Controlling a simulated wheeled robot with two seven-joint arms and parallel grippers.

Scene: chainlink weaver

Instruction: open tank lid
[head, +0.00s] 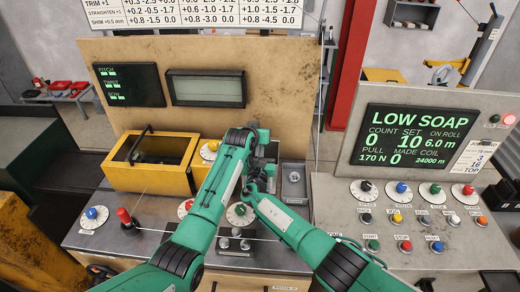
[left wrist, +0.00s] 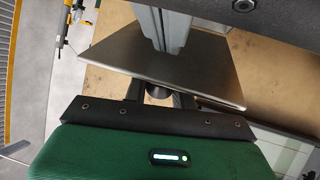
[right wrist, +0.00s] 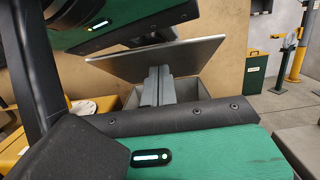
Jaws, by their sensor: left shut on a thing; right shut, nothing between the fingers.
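The tank lid is a flat grey metal plate (left wrist: 205,72), tilted up. My left gripper (head: 262,143) is shut on its dark knob (left wrist: 158,92) in the left wrist view. The lid (right wrist: 150,60) also shows in the right wrist view. My right gripper (right wrist: 158,84) is shut and empty, its fingertips close to the lid; I cannot tell whether they touch it. The tank is a grey box (right wrist: 205,88) below the lid. In the head view, my arms mostly hide the lid, and a grey open box (head: 293,182) shows just to their right.
The right console's screen (head: 418,138) reads LOW SOAP. Knobs and a red-handled lever (head: 125,217) stand on the left bench. A tan panel (head: 205,65) rises behind. My two forearms are close together.

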